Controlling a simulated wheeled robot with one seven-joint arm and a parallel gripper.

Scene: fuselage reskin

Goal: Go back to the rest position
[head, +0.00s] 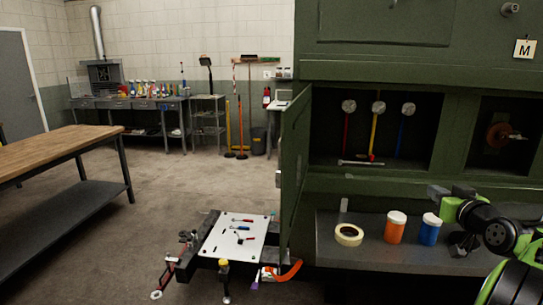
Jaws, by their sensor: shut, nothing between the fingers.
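My gripper (459,249) is at the right of the head view, low over the grey shelf of the green fuselage panel (375,183). It is dark and small in view, shut and empty. It is just right of a blue jar with a white lid (429,231), and apart from it as far as I can see. My green and black arm fills the lower right corner and hides the shelf's right end.
An orange jar (395,229) and a tape roll (348,235) stand on the shelf (375,258). An open green door (294,175) sticks out left of the bay. A low cart with a white top (228,235) and a wooden bench (60,150) stand left. Floor between them is clear.

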